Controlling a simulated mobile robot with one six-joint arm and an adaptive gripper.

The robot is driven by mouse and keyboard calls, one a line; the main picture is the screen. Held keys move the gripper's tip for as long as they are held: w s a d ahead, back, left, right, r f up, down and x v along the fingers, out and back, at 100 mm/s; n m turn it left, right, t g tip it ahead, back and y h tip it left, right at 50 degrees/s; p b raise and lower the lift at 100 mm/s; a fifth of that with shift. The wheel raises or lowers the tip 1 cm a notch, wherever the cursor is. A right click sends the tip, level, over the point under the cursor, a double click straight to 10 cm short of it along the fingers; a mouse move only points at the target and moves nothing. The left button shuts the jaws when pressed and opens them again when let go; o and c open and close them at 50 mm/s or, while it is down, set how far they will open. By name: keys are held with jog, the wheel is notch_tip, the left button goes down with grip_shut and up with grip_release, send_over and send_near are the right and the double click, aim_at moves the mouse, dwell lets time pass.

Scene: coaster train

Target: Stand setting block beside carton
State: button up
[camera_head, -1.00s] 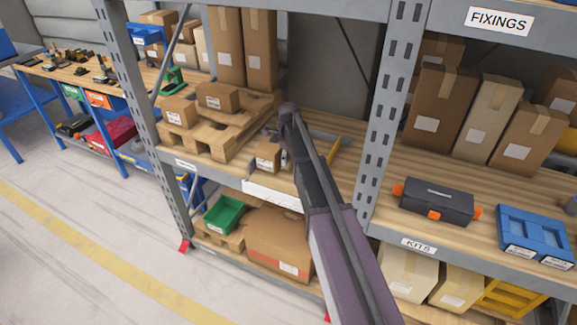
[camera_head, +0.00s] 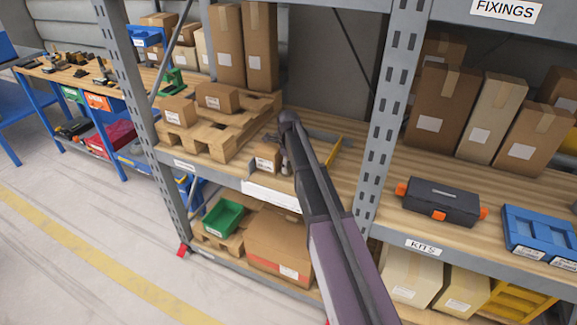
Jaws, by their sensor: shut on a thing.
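A small brown carton (camera_head: 267,157) with a white label stands near the front edge of the middle shelf, right of a wooden pallet. My gripper (camera_head: 285,163) points down close to the carton's right side and is mostly hidden behind my arm. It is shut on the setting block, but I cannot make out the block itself. I cannot tell whether the block touches the shelf or the carton.
The wooden pallet (camera_head: 213,146) holds two small boxes (camera_head: 217,97) and tall cartons behind. A yellow-edged item (camera_head: 333,151) lies right of my wrist. A rack upright (camera_head: 393,100) stands further right. Bare shelf (camera_head: 345,125) shows behind my arm.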

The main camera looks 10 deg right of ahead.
aim_at(288, 164)
jog(key=shift+f, duration=0.15)
jog(key=o, duration=1.3)
jog(key=shift+c, duration=0.2)
jog(key=shift+r, duration=0.3)
notch_tip(288, 164, up, 12)
jog(key=p, duration=1.2)
jog(key=shift+w+d+f, duration=0.1)
jog(key=s+n, duration=2.5)
jog(key=s, duration=0.4)
jog(key=shift+s, duration=0.15)
